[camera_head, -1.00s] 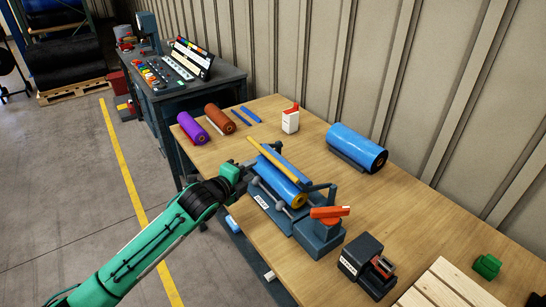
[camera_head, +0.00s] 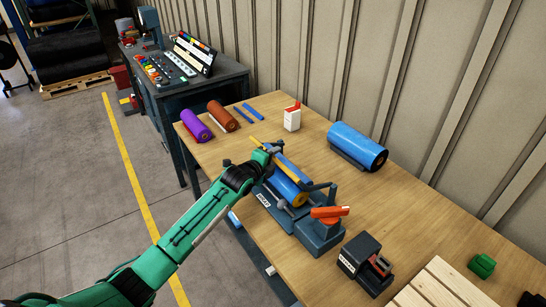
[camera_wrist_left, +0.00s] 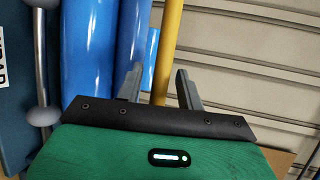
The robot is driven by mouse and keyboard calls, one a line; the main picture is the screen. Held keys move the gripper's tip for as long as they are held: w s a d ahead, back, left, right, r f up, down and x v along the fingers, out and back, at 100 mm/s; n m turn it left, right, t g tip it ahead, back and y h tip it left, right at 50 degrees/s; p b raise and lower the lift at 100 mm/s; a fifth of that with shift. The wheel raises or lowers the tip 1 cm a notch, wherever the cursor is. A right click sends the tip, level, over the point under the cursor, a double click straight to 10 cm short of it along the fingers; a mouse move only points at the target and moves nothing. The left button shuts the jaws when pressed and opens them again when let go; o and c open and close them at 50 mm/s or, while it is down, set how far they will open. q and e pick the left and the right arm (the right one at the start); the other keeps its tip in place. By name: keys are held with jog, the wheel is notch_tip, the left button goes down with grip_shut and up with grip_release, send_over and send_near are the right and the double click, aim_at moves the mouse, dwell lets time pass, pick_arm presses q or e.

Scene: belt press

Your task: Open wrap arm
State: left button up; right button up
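The belt press (camera_head: 318,236) stands near the table's front edge. It has a blue roller (camera_head: 285,188), an orange handle (camera_head: 329,211) and a long yellow bar (camera_head: 298,173) lying above the roller. My left gripper (camera_head: 274,148) is at the far-left end of the bar and hides part of it. In the left wrist view, the yellow bar (camera_wrist_left: 172,42) runs between the two grey fingers of my left gripper (camera_wrist_left: 160,78), which are spread with gaps beside the bar. The blue roller (camera_wrist_left: 88,45) shows to the left. My right gripper is not in view.
A large blue roll (camera_head: 357,147) lies behind the press. A dark device (camera_head: 364,262) and a wooden pallet (camera_head: 440,285) are at right.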

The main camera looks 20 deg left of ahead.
pick_arm(q)
jog(key=shift+c, duration=0.2)
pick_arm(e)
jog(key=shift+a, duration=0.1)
pick_arm(q)
grip_shut()
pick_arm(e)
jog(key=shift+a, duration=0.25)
pick_arm(q)
jog(key=shift+r, duration=0.1)
